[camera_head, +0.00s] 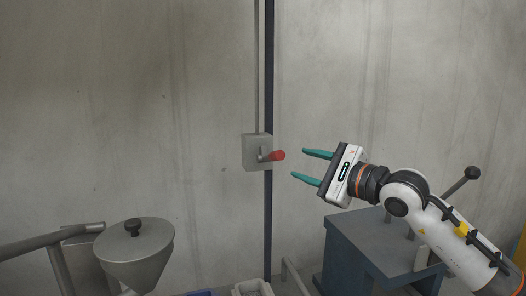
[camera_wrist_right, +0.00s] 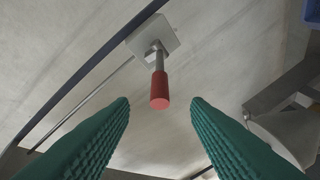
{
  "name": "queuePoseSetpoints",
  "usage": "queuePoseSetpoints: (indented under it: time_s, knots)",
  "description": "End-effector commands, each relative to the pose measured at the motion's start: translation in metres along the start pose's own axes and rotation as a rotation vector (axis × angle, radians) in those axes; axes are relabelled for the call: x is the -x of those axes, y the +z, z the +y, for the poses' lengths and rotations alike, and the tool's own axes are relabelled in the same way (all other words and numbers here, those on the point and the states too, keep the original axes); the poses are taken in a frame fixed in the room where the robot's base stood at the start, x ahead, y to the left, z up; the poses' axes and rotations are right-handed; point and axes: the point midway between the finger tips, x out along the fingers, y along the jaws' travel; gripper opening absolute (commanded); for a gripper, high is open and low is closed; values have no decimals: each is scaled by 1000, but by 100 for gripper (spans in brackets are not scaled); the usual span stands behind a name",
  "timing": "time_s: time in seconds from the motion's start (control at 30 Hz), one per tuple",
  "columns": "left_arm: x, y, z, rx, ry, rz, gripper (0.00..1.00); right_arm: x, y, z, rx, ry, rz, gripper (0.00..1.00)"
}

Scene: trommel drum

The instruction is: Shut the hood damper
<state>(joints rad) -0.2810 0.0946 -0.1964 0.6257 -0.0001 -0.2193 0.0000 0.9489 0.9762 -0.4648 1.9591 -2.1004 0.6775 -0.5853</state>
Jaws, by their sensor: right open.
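A grey box (camera_head: 254,152) on the wall carries a short lever with a red handle (camera_head: 278,155); I take it to be the damper control. My right gripper (camera_head: 311,167) is open and empty, to the right of the red handle and apart from it, fingers pointing toward it. In the right wrist view, the red handle (camera_wrist_right: 160,90) lies ahead between the two green fingers (camera_wrist_right: 160,102), with the box (camera_wrist_right: 153,38) behind it. The damper itself cannot be made out. My left gripper is not in view.
A dark vertical post (camera_head: 269,215) and a thin conduit (camera_head: 257,65) run by the box. A metal hopper (camera_head: 135,255) with a black knob stands lower left. A blue-grey cabinet (camera_head: 372,240) with a black-knobbed lever (camera_head: 463,182) stands below my right arm.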

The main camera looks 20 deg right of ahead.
Motion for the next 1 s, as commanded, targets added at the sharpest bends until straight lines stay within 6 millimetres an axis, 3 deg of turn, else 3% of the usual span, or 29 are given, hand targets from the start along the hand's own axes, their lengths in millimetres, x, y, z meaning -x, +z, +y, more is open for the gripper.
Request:
queuePoseSetpoints:
  time_s: [0.23,0.5,0.7,1.0]
  knots:
    - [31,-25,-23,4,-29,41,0,-48,-5,4,-5,-2,3,43]
    - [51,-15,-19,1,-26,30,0,-94,-3,2,-4,-2,2,43]
    - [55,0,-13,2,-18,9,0,-108,-2,0,-2,-2,2,43]
    - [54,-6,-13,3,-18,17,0,-110,-1,-1,-1,-1,3,42]
